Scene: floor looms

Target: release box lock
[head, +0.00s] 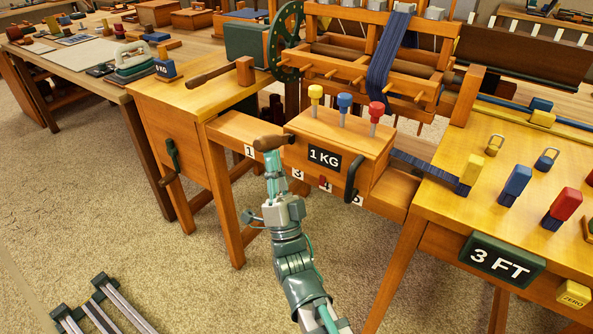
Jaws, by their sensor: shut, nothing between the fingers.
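A wooden box (325,135) with a black "1 KG" label (325,158) sits on a wooden rail in the head view. A dark green handle (352,178) is on its right side, and a small red piece (322,181) shows at its lower front edge. I cannot tell which part is the lock. A brown wooden handle (270,143) lies at the box's left front. My gripper (273,160) is shut and empty, pointing up just below this brown handle. I cannot tell whether they touch.
Yellow, blue and red knobs (344,101) stand on the box. Number tags (298,174) line the rail. The right bench (450,205) holds coloured blocks and weights and a "3 FT" sign (495,261). A left bench (180,95) stands close. The carpet floor in front is mostly free.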

